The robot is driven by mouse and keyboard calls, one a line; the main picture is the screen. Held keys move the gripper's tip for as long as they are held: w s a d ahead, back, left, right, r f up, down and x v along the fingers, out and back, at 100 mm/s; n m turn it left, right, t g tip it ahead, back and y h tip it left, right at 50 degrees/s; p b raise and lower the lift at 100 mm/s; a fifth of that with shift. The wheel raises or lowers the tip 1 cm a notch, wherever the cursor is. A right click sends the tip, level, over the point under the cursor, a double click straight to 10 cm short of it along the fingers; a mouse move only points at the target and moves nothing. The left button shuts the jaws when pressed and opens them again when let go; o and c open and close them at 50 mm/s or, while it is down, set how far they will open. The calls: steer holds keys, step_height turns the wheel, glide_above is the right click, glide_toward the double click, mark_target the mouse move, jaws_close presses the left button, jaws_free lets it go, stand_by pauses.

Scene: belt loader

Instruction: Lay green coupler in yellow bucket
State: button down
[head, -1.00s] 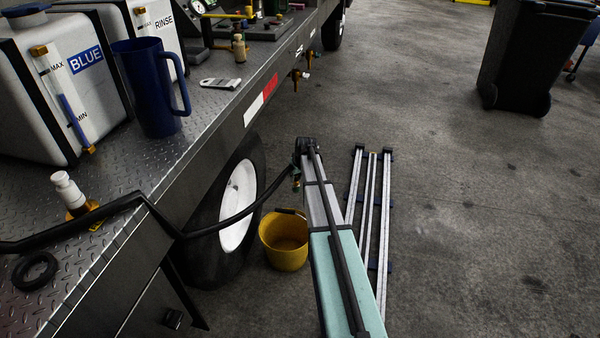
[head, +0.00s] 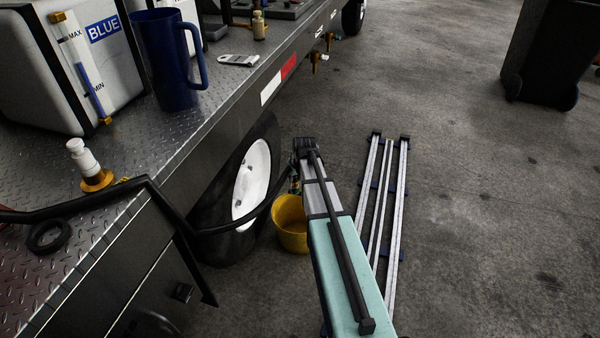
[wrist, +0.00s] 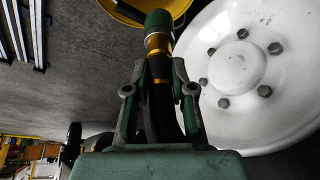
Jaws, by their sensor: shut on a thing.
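The green coupler (wrist: 158,20) has a green end and a brass-coloured collar, with a black hose behind it. It shows in the wrist view, gripped between the fingers of my gripper (wrist: 160,75). The yellow bucket (head: 291,225) stands on the floor beside the truck wheel in the head view. Its rim also shows at the top of the wrist view (wrist: 122,12), next to the coupler's green end. In the head view my arm hides part of the bucket, and my gripper and the coupler are hardly visible there. I cannot tell whether the coupler is over the rim.
The truck wheel (head: 251,186) stands close to the left of the bucket. The black hose (head: 225,227) runs from the truck deck (head: 130,165) toward my gripper. Metal rails (head: 386,190) lie on the floor to the right. Open floor lies farther right.

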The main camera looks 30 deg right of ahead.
steer(key=shift+s+a+f, duration=0.25)
steer(key=shift+a+f, duration=0.05)
steer(key=shift+f, duration=0.1)
step_height(320, 180, down, 23)
steer(key=b, duration=0.9)
steer(key=shift+b, duration=0.4)
steer(key=c, duration=0.9)
jaws_free()
steer(key=v, duration=1.2)
